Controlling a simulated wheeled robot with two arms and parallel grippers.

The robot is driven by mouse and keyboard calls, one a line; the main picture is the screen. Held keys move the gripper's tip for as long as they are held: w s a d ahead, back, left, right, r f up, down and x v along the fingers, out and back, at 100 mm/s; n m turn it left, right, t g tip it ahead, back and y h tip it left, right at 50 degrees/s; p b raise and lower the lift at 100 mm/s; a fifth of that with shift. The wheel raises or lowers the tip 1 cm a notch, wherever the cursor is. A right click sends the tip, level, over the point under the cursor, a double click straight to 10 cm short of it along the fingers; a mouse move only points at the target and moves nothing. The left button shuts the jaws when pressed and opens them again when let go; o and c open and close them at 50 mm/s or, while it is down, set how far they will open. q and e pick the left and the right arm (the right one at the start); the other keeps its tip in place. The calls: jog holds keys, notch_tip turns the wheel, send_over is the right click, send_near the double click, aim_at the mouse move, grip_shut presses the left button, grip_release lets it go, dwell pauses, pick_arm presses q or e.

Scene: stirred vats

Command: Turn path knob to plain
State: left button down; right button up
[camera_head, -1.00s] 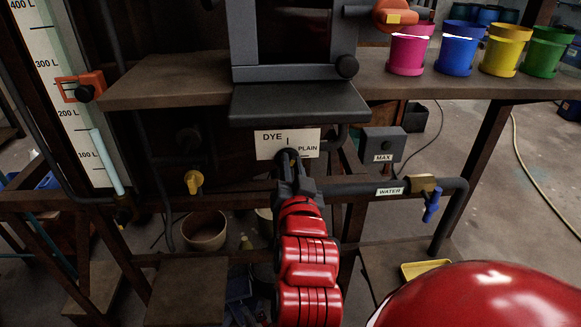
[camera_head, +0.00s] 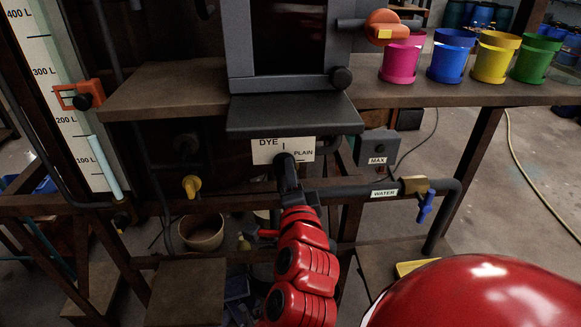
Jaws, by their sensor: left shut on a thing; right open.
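A white plate (camera_head: 267,151) reads DYE on its left, has an upright mark in the middle, and reads PLAIN on its right. A dark round knob (camera_head: 284,157) sits at the plate's lower edge, below the mark. My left gripper (camera_head: 288,172) reaches up from below, its dark fingers shut on the knob and covering much of it. The way the knob points cannot be made out. A large red part of my own body fills the lower right; my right gripper does not show.
A dark ledge (camera_head: 294,116) juts out just above the plate. A grey MAX box (camera_head: 378,146) and a WATER pipe (camera_head: 352,194) with a blue-handled valve (camera_head: 425,207) are to the right. A yellow tap (camera_head: 191,187) is to the left. Coloured pots stand on the shelf (camera_head: 420,93).

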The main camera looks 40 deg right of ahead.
pick_arm(q)
jog(key=shift+f+m+p, duration=0.15)
jog(key=shift+m+p, duration=0.3)
jog(key=shift+m, duration=0.85)
jog(key=shift+f, duration=0.1)
jog(key=c, duration=0.8)
grip_release()
jog(key=shift+s, duration=0.1)
